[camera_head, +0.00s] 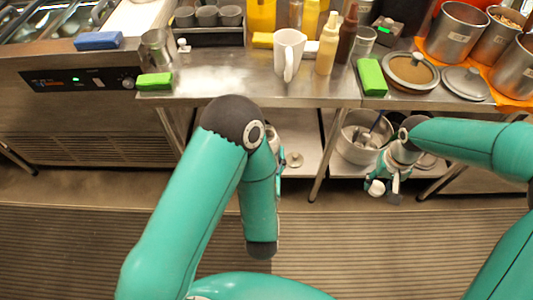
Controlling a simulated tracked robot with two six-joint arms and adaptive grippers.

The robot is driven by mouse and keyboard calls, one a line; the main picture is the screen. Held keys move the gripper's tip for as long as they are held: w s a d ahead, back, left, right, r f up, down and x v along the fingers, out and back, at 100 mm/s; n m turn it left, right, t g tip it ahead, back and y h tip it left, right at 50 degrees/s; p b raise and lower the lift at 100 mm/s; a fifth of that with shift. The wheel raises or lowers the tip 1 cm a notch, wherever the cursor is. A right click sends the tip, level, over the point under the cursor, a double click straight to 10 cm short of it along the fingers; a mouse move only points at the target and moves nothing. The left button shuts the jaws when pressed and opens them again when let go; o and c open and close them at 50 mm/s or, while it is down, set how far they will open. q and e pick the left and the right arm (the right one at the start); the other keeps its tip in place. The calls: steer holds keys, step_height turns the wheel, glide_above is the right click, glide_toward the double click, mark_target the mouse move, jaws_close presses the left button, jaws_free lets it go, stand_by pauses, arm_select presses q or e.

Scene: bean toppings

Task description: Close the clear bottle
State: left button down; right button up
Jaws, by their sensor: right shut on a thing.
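My right gripper (383,188) hangs low at the right, in front of the shelf under the counter. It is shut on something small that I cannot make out. My left arm fills the middle left, and its gripper is mostly hidden behind it; I cannot see its fingers clearly. I cannot pick out the clear bottle for certain. A pale squeeze bottle (328,46) and a dark brown bottle (347,36) stand upright at the back of the counter, with yellow bottles (262,15) to their left.
Metal pots (453,33) stand at the right. A metal bucket (358,142) stands on the lower shelf. The counter's front left is clear.

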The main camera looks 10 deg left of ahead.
arm_select(q)
steer(key=shift+r, duration=0.15)
arm_select(e)
steer(key=shift+r, duration=0.15)
